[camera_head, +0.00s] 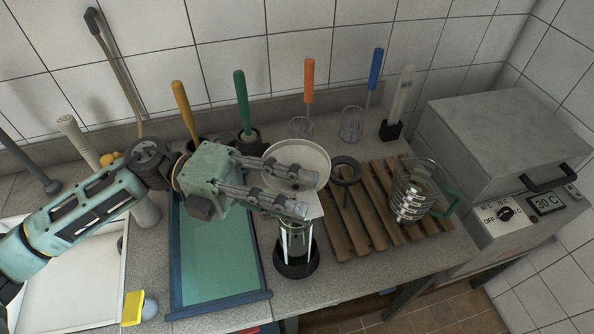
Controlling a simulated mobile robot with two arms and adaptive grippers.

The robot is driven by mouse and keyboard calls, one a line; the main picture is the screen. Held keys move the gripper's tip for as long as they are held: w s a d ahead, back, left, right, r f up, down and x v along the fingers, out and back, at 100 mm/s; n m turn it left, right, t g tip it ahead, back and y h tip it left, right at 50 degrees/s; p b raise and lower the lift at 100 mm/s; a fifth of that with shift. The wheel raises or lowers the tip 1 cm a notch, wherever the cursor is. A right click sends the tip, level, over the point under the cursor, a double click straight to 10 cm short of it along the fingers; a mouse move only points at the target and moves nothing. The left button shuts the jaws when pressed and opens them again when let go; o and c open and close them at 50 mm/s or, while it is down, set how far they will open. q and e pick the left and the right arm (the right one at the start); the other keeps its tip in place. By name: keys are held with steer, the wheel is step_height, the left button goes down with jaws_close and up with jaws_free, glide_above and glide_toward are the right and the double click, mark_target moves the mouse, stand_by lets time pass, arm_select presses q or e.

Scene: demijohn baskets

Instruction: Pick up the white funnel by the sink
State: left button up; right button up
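The white funnel (312,156) is a wide, pale, round bowl with its mouth up. It is at the middle of the counter, above a clear glass vessel in a dark round base (297,271). My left gripper (308,194) reaches in from the left. Its two fingers are apart, one across the funnel's bowl and one lower in front of its tapering part. They hide part of the funnel, and I cannot tell whether they touch it. The white sink basin (62,300) is at the lower left. My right gripper is not in view.
A blue-framed green tray (218,258) lies left of the vessel. Several coloured-handled tools stand along the wall. A grey heated box (500,140) fills the right end.

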arm_select(q)
steer(key=shift+f, duration=0.1)
jaws_close()
stand_by(0.4)
step_height(320, 180, up, 10)
steer(key=b, duration=0.3)
stand_by(0.3)
